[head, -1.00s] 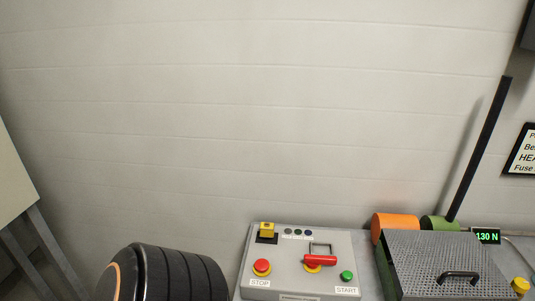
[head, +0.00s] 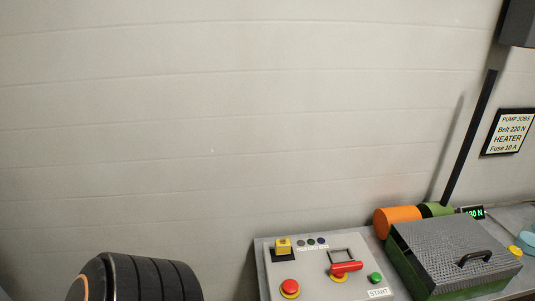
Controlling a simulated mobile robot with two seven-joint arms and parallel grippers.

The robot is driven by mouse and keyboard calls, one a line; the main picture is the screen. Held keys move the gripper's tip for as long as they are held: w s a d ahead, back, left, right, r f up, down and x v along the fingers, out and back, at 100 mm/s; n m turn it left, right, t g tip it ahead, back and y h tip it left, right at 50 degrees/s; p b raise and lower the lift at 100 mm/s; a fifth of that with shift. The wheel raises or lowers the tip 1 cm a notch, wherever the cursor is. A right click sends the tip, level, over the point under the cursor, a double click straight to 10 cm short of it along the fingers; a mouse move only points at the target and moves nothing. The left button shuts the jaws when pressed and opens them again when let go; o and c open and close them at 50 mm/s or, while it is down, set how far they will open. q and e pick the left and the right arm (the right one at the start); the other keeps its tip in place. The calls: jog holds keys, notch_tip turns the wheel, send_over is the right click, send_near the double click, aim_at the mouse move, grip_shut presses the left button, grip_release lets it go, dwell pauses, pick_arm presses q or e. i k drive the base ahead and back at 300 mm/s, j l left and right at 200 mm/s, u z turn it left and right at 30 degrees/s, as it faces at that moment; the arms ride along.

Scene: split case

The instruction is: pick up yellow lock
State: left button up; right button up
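A small yellow block that looks like the yellow lock (head: 283,246) sits on a black square patch at the upper left of a grey control panel (head: 327,288). Its fine shape is too small to make out. Neither of my grippers shows in the head view. A black ribbed part at the lower left looks like a link of my own arm, apart from the panel.
The panel carries a red STOP button (head: 289,287), a red rotary handle (head: 346,267) and a green START button (head: 375,278). Right of it stand a perforated metal cover (head: 440,245), an orange cylinder (head: 397,220) and a leaning black bar (head: 470,137). A sign (head: 510,131) hangs on the wall.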

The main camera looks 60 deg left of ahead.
aim_at(283, 246)
jog(key=k+j, duration=0.25)
jog(key=j, duration=0.15)
jog(key=k+j, duration=0.2)
jog(key=j, duration=0.15)
jog(key=k+j, duration=0.25)
jog(key=j, duration=0.15)
jog(key=i+l, duration=0.2)
jog(key=i+z, duration=0.05)
jog(key=i, duration=0.05)
